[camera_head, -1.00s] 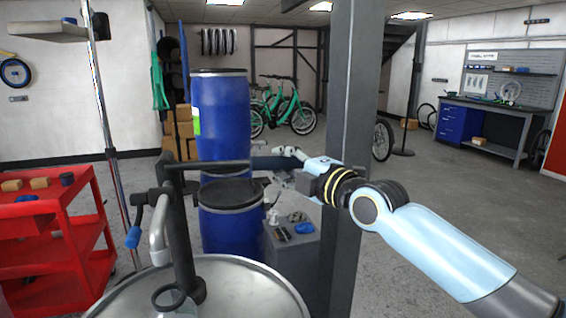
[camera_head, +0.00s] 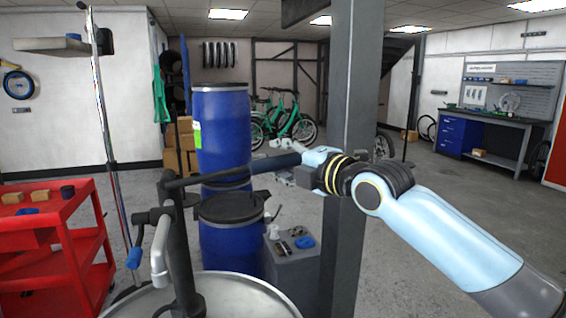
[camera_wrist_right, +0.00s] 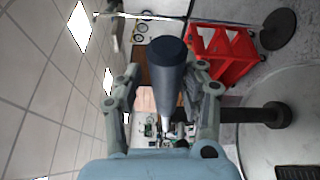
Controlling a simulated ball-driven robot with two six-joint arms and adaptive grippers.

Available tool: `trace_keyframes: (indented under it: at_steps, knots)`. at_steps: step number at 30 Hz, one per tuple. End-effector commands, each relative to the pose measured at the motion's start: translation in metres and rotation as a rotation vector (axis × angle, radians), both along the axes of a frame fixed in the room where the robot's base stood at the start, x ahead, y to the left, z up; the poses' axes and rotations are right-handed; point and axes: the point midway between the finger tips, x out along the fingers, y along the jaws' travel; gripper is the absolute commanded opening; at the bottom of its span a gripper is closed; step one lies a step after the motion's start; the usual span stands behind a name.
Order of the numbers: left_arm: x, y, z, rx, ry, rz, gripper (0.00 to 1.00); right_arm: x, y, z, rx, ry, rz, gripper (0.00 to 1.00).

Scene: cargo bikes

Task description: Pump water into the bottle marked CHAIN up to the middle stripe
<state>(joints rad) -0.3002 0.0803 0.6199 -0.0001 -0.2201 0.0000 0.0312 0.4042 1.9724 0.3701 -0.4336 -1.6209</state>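The pump stands on a metal drum (camera_head: 236,290), with a dark post (camera_head: 183,255) and a bent grey spout (camera_head: 158,252). Its lever handle (camera_head: 225,175) slopes up to the right from the post. My right gripper (camera_head: 285,162) is at the handle's far end, its fingers on both sides of the grip. In the right wrist view the thick dark grip (camera_wrist_right: 172,75) lies between the fingers of the right gripper (camera_wrist_right: 165,75). I cannot make out a bottle marked CHAIN or any stripe. My left gripper is out of view.
A red cart (camera_head: 70,262) stands at the left. Blue barrels (camera_head: 222,130) stand behind the pump. A grey box (camera_head: 292,270) with small items is beside a dark pillar (camera_head: 347,130). A workbench (camera_head: 490,118) is at the far right. The floor at the right is open.

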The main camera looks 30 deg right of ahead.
Motion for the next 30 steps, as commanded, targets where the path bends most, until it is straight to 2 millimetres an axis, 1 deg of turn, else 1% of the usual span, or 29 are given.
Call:
trace_keyframes:
  at_steps: [9, 13, 17, 21, 27, 30]
  knots:
    - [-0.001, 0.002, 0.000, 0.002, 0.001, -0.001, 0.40, -0.001, -0.001, -0.004, -0.002, 0.008, -0.001, 0.49]
    - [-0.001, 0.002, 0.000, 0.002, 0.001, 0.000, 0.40, -0.011, -0.003, -0.004, -0.006, 0.009, -0.003, 0.49]
    - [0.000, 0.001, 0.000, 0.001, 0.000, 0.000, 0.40, -0.035, -0.005, -0.003, -0.010, 0.011, 0.002, 0.49]
    - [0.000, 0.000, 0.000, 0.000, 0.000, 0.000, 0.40, -0.065, -0.009, -0.002, -0.012, 0.011, 0.004, 0.49]
    - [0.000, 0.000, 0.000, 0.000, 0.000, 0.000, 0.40, -0.094, -0.013, 0.000, -0.011, 0.010, 0.003, 0.49]
    - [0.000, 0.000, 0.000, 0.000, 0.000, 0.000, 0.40, -0.103, -0.016, -0.001, -0.013, 0.012, -0.003, 0.49]
